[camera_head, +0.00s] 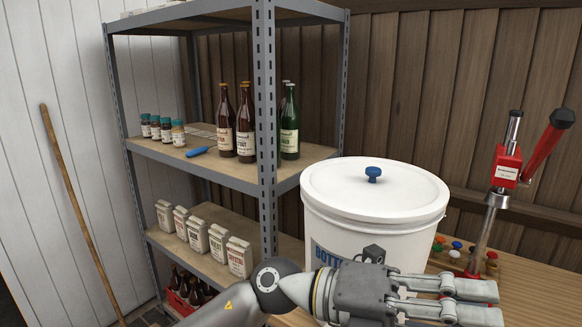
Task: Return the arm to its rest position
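My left arm comes in at the bottom of the head view, left of centre. Its grey gripper (494,303) points to the right, low in front of the white bucket (340,225). The two fingers lie side by side with a narrow gap between them, and I see nothing held there. The gripper and wrist cover the lower front of the bucket and part of its blue lettering. I cannot tell whether they touch it. My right gripper is not in view.
The bucket and a red-handled bottle capper (507,168) stand on a wooden table (540,275). Coloured caps (456,246) lie between them. A metal shelf (266,130) at left holds brown bottles (246,130), jars and bags. A wooden pole (80,210) leans on the white wall.

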